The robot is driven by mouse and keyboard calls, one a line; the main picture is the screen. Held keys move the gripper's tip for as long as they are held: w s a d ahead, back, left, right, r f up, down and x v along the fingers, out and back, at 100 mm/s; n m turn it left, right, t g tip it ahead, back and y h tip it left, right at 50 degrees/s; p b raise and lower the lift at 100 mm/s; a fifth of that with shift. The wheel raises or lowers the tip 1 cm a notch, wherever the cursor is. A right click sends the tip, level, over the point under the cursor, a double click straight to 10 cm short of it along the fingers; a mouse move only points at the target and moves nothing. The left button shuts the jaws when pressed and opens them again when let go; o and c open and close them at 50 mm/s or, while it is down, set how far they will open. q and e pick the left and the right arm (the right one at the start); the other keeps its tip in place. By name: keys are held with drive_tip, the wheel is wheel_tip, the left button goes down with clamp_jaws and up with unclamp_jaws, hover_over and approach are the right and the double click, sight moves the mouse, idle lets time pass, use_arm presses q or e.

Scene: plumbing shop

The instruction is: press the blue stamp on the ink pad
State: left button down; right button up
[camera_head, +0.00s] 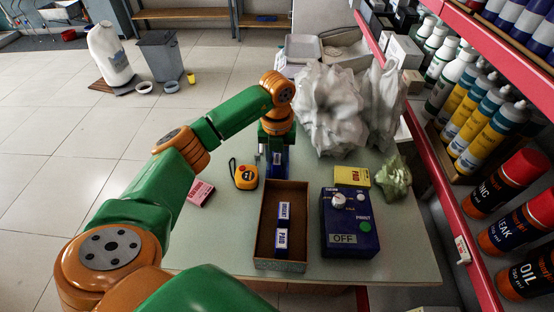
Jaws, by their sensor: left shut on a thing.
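My left gripper (276,150) points down over the far part of the table, just beyond the open box. It is shut on a blue stamp (277,163), whose lower part is at or near the table top; I cannot tell if it touches. A yellow pad with lettering (352,176), apparently the ink pad, lies to the right beyond the blue control box, apart from the gripper. A small red box (201,193), its print unreadable, lies to the left. My right gripper is not in view.
An open brown box (262,226) holds dark blue stamps labelled URGENT and PAID. A blue control box (348,222) with a knob and OFF label stands beside it. A yellow tape measure (245,176) is left of the gripper. Crumpled white plastic (330,108) crowds the back.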

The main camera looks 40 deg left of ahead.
use_arm(q)
drive_tip(key=shift+f, duration=0.45)
idle(1.1)
wheel_tip(320, 180, up, 6)
drive_tip(key=p, duration=0.5)
drive_tip(key=shift+r+p, duration=0.1)
drive_tip(key=shift+p, duration=0.2)
